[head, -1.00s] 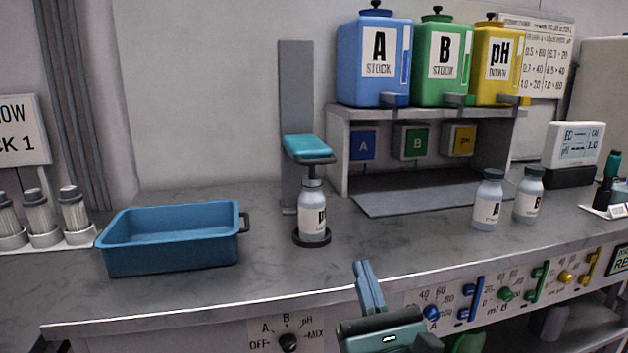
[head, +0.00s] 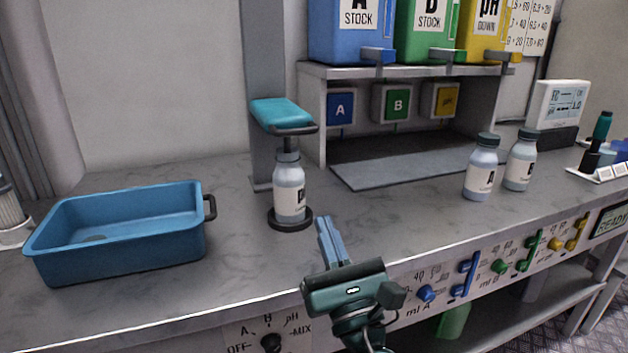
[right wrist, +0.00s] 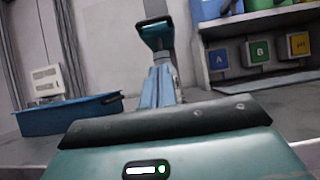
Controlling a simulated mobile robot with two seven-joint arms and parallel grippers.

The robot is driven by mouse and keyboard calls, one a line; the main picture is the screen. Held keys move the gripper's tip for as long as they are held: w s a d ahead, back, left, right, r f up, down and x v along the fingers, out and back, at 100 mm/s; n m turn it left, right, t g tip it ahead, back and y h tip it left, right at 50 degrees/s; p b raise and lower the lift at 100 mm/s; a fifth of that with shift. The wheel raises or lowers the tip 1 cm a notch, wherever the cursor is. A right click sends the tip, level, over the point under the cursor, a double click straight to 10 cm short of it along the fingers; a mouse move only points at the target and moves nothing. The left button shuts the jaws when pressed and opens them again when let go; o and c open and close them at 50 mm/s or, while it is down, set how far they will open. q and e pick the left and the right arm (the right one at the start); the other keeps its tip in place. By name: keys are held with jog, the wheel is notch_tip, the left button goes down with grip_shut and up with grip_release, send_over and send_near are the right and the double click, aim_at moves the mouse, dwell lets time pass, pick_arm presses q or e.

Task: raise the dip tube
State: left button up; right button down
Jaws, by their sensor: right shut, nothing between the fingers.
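The dip tube (head: 288,147) is a short dark stem under a teal head with a dark handle (head: 284,116), mounted on a grey upright post. Its lower end goes into the neck of a white-labelled bottle (head: 290,192) on a round dark base. The teal head also shows in the right wrist view (right wrist: 155,32), straight beyond the fingers. My right gripper (head: 328,232) is shut and empty, in front of the bottle and to its lower right, apart from it. Its blue fingers (right wrist: 158,82) point toward the post in the right wrist view. My left gripper is not in view.
A blue tray (head: 115,262) stands on the counter at left. Bottles A (head: 481,170) and B (head: 521,160) stand at right. A grey shelf (head: 312,115) carries stock tanks. The counter front has a dial (head: 270,342) and coloured sliders. The counter between tray and bottle is clear.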

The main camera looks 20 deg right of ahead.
pick_arm(q)
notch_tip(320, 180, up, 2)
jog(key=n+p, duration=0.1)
jog(key=p, duration=0.5)
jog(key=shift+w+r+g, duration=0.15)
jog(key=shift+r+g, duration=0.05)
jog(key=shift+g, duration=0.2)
pick_arm(e)
jog(key=s+r+x, duration=0.1)
jog(key=r+x, duration=0.1)
jog(key=x, duration=1)
jog(key=shift+r, duration=0.3)
